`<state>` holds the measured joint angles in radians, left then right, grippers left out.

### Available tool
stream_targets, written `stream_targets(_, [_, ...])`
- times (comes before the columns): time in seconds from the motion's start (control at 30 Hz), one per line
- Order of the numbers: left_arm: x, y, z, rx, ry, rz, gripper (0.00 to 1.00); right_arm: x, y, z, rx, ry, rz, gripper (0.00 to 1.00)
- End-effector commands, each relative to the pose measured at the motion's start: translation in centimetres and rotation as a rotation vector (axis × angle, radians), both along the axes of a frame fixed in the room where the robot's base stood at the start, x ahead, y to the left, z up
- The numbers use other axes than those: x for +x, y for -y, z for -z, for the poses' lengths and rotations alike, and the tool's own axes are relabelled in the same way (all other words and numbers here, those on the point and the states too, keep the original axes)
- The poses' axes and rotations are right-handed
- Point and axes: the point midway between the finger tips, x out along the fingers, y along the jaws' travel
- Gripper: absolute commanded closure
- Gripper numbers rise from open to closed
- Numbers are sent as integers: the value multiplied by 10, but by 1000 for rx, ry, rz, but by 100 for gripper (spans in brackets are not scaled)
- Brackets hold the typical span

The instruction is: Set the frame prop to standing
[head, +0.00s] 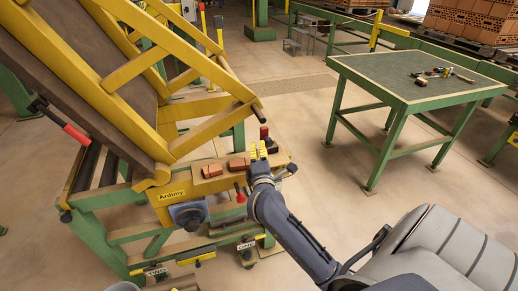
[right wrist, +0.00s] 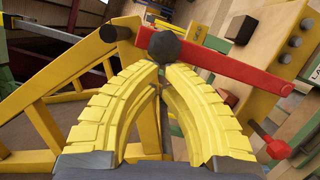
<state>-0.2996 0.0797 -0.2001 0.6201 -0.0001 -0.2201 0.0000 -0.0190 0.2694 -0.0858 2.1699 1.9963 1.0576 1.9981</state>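The tilted yellow frame (head: 205,65) rises over the green and yellow bench at the left. A red bar with a black round knob (right wrist: 163,47), which looks like the frame prop, crosses the right wrist view; its red arm (right wrist: 225,68) slants down to the right. In the head view it is a small red and black piece (head: 264,133) at the bench's right end. My right gripper (head: 258,150) has its yellow fingertips (right wrist: 165,68) right at the knob, with a narrow gap between them. Whether they grip it is unclear. My left gripper is out of view.
Reddish blocks (head: 236,166) lie on the bench's yellow front beam, above a red-knobbed lever (head: 240,194). A red-handled lever (head: 75,133) is at the far left. A green table (head: 420,85) with small items stands at the right. Floor between is clear.

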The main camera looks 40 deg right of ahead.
Motion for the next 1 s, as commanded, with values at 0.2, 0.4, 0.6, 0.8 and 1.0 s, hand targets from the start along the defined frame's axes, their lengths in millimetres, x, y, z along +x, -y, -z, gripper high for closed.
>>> stream_targets(0.2, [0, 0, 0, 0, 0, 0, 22, 7, -22, 7, 5, 0, 0, 100])
stream_targets(0.4, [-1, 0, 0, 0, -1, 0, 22, -10, -47, 13, 4, -2, 2, 100])
stream_targets(0.6, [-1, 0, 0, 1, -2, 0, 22, -40, -65, 15, 3, -3, 2, 100])
stream_targets(0.8, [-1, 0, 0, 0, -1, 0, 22, -61, -79, 16, 2, -2, 2, 100])
stream_targets(1.0, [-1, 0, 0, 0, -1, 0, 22, -72, -85, 17, 2, -1, 1, 100])
